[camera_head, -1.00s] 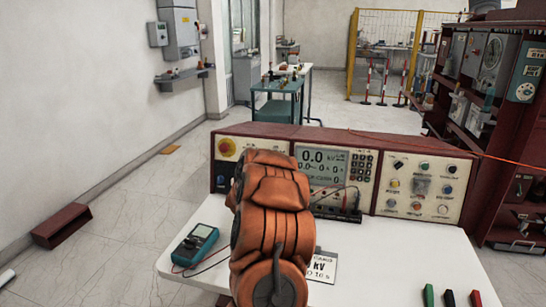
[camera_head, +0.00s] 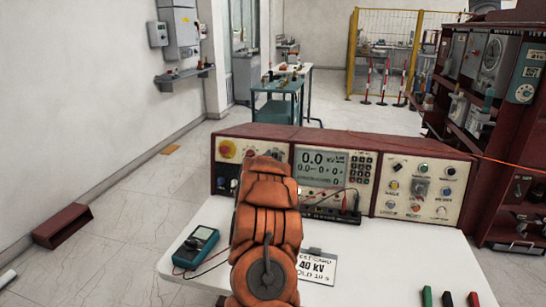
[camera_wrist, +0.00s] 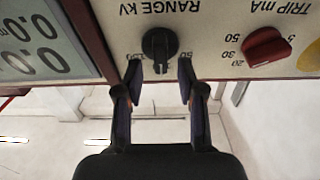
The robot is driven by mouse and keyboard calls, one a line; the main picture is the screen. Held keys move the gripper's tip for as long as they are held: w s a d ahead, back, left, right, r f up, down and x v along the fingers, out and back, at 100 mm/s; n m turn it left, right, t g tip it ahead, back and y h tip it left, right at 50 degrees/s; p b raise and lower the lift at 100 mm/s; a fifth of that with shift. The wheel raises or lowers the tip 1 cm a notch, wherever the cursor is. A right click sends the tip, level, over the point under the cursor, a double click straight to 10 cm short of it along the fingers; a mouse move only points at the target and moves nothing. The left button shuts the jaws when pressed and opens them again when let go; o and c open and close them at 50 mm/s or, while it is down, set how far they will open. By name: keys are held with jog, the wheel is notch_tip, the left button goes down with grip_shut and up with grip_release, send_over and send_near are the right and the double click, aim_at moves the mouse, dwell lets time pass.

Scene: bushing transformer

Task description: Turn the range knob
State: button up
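The black range knob (camera_wrist: 160,44) shows in the wrist view, below the inverted label "RANGE kV", with its narrow pointer end toward the picture bottom. My gripper (camera_wrist: 159,72) is open, its two dark fingers on either side of the knob's lower part in the picture. A gap shows between each finger and the knob. I cannot tell how far the fingertips are from the panel. In the head view my orange arm hides the gripper and the range knob on the test console (camera_head: 230,176).
A red "TRIP mA" knob (camera_wrist: 266,47) sits right of the range knob in the wrist view. A display (camera_wrist: 30,35) is at the left. On the white table (camera_head: 390,265) lie a multimeter (camera_head: 196,246) and a "40 kV" card (camera_head: 316,267).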

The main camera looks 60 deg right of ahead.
grip_shut()
dwell(0.3)
jog(key=shift+n, duration=0.3)
jog(key=shift+n+t+p, duration=0.4)
jog(key=shift+n+p, duration=0.2)
jog(key=shift+n, duration=0.4)
jog(key=shift+w+a+f+n+t+y+p, duration=0.15)
jog(key=shift+n+t+y, duration=0.25)
jog(key=shift+n, duration=1.45)
jog(key=shift+w+f+n+t+y+p, duration=0.15)
jog(key=shift+n+y, duration=0.45)
jog(key=shift+n, duration=1.3)
jog(key=shift+w+a+f+n+t+y+p, duration=0.15)
jog(key=shift+n+t+y, duration=0.3)
jog(key=shift+n, duration=1.4)
